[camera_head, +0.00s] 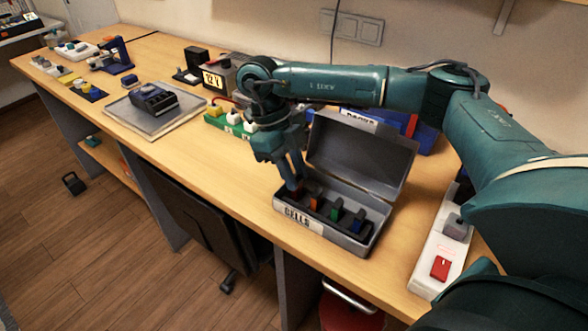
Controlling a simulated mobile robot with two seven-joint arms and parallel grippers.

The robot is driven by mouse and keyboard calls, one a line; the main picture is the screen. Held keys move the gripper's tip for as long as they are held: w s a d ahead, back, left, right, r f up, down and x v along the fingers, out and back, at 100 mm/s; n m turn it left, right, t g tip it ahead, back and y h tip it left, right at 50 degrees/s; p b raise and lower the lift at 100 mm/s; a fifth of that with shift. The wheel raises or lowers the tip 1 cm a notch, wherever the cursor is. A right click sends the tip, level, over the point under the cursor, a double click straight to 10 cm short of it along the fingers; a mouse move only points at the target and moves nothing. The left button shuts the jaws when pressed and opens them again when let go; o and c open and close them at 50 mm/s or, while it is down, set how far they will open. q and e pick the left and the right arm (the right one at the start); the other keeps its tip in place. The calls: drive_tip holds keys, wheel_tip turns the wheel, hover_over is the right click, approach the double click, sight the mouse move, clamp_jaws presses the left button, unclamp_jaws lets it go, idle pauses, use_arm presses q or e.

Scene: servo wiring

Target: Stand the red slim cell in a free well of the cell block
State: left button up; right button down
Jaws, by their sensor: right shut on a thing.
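My right gripper (294,182) points down into the left end of an open grey case (362,248) marked CELLS. It is shut on the red slim cell (298,190), of which only a small reddish part shows between and below the fingers. I cannot tell whether the cell still touches the case. An orange cell (316,201), a green cell (336,210) and a blue cell (357,218) stand in a row in the case. My left gripper is out of view.
The case's raised lid (360,153) stands behind the cells. A green rack (217,122) with white and orange parts is behind my gripper. A white power strip with a red switch (440,267) lies at right. Bare wooden table (215,160) lies between tray and case.

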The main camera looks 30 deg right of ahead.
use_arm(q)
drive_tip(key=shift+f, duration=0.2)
use_arm(e)
drive_tip(key=shift+f, duration=0.5)
drive_tip(key=c, duration=1.1)
unclamp_jaws()
drive_tip(key=shift+c, duration=0.2)
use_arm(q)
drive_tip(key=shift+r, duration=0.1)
use_arm(e)
drive_tip(key=shift+b+v, duration=0.35)
drive_tip(key=shift+v, duration=0.55)
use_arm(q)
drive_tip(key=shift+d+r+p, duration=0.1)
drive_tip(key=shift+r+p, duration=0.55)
use_arm(e)
drive_tip(key=v, duration=1.1)
drive_tip(key=shift+r, duration=0.25)
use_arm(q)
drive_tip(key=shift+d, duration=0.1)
use_arm(e)
drive_tip(key=shift+a, duration=0.1)
